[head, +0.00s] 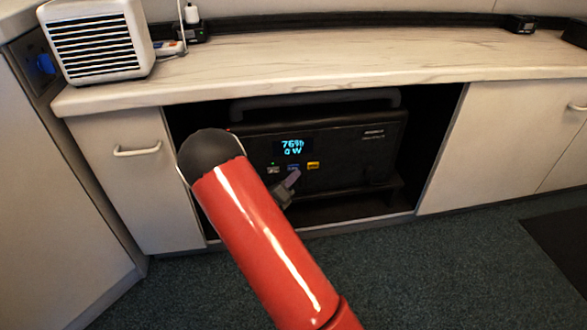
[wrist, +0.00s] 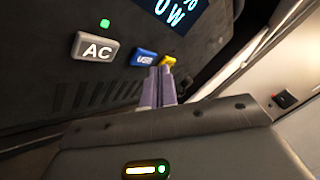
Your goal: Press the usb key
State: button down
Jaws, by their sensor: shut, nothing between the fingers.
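The blue usb key (wrist: 144,57) sits on the front panel of a dark power station (head: 345,150) in the cabinet opening. It also shows small in the head view (head: 293,167). My gripper (wrist: 159,72) is shut and empty, its two purple-grey fingers side by side. In the wrist view the fingertips are just below and right of the usb key, partly over the yellow key's lower edge. In the head view my gripper (head: 293,177) is right at the panel, just under the blue key. I cannot tell whether the tips touch the panel.
The grey AC key (wrist: 95,47) is left of the usb key, with a lit green light above it. A yellow key (wrist: 169,61) is right beside it. The display (head: 290,147) reads 76% and 0 W. A counter (head: 300,70) overhangs the opening; cabinet doors flank it.

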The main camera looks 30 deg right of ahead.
jog(key=shift+w, duration=0.15)
jog(key=shift+w+d, duration=0.1)
jog(key=shift+w, duration=0.1)
jog(key=shift+w+d, duration=0.1)
jog(key=shift+w, duration=0.3)
dwell(0.6)
jog(key=shift+s, duration=0.1)
jog(key=shift+s+a+p, duration=0.2)
jog(key=shift+s+p, duration=0.3)
jog(key=shift+s, duration=0.2)
jog(key=shift+s, duration=0.15)
jog(key=s, duration=0.2)
jog(key=s+a+p, duration=0.1)
jog(key=s, duration=0.1)
jog(key=shift+s+a, duration=0.2)
jog(key=shift+s, duration=0.05)
dwell(0.8)
